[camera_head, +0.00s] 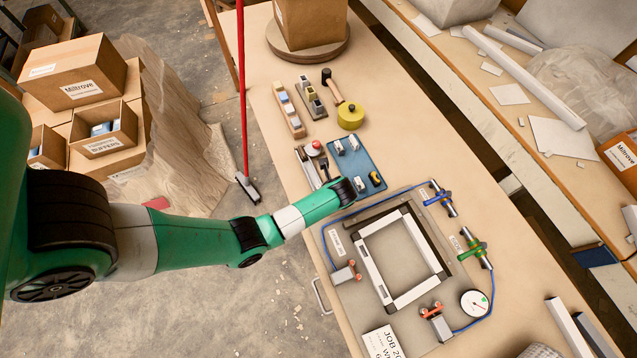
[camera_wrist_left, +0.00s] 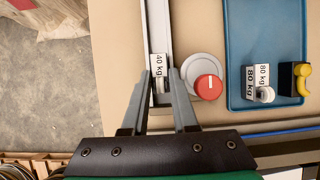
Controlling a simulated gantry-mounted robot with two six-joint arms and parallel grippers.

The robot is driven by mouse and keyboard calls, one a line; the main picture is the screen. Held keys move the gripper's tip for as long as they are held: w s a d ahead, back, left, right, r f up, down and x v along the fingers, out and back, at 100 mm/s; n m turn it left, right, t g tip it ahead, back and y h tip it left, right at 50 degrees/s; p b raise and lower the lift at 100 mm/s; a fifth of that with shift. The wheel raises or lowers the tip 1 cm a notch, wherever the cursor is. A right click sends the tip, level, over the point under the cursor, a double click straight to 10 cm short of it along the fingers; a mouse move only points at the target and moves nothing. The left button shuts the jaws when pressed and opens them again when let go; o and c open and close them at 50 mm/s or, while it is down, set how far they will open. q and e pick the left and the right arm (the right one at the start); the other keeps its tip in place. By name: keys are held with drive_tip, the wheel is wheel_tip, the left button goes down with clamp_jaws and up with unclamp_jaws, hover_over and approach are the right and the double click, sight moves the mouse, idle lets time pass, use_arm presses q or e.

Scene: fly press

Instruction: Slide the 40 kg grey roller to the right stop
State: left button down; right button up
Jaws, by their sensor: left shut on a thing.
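The 40 kg roller (camera_wrist_left: 158,66), a small block with a white label, sits in a long grey channel (camera_wrist_left: 155,20) in the left wrist view. It is near the channel's lower end in that view. My left gripper (camera_wrist_left: 160,82) is shut on it, one finger on each side. The fingers hide part of the roller and the channel's end. In the head view the channel (camera_head: 302,163) lies at the table's left edge, and my wrist covers its near part. I cannot make out the right stop. My right gripper is in neither view.
A red knob (camera_wrist_left: 207,87) on a grey disc stands close beside the channel. A blue tray (camera_head: 371,161) with 80 kg pieces (camera_wrist_left: 257,80) and a yellow-black item (camera_wrist_left: 294,78) lies beyond it. A frame fixture (camera_head: 366,258) with clamps and a dial gauge (camera_head: 474,303) lies nearer.

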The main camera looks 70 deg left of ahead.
use_arm(q)
drive_tip(key=shift+d, duration=0.1)
drive_tip(key=shift+d, duration=0.8)
drive_tip(key=c, duration=0.6)
unclamp_jaws()
drive_tip(key=shift+c, duration=1.4)
wheel_tip(320, 180, up, 7)
drive_tip(key=p, duration=0.8)
